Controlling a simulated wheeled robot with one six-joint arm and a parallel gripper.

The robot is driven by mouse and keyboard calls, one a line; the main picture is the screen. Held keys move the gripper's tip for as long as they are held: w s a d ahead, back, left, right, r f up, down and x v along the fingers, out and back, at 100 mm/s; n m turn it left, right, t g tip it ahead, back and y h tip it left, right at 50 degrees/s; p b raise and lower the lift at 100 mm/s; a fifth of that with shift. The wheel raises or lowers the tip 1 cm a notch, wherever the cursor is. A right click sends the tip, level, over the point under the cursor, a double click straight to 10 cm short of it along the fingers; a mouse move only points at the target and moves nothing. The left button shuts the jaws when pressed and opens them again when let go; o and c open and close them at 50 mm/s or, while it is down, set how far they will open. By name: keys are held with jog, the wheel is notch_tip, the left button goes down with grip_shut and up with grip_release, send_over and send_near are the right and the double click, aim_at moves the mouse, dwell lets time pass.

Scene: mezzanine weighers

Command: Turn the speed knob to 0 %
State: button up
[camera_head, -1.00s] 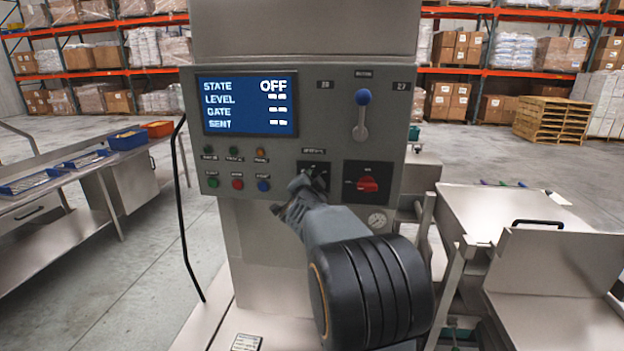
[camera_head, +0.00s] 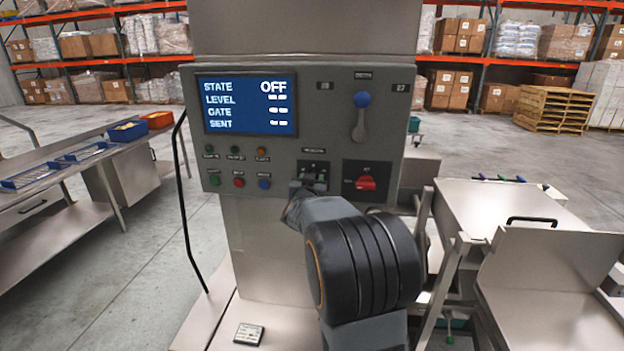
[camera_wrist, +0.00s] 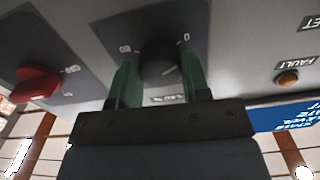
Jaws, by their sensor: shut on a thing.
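The speed knob (camera_wrist: 158,64) is a round black knob on a dark plate, seen upside down in the wrist view. Scale marks show on both sides of it, with a 0 to its right in that view. My gripper (camera_wrist: 160,82) has its two green fingers on either side of the knob and is shut on it. In the head view my gripper (camera_head: 308,184) is at the dark knob plate (camera_head: 318,166), and the wrist hides most of the knob. I cannot tell for sure where the knob's pointer stands.
A red rotary switch (camera_head: 367,183) sits right of the knob, and a blue-tipped lever (camera_head: 361,118) above it. Lamps and push buttons (camera_head: 238,182) are to the left. The screen (camera_head: 248,104) reads STATE OFF. A steel table (camera_head: 60,195) stands left.

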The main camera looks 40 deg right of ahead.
jog(key=shift+n, duration=0.4)
dwell(0.3)
jog(key=o, duration=0.9)
jog(key=b+v, duration=0.2)
jog(key=v, duration=1.2)
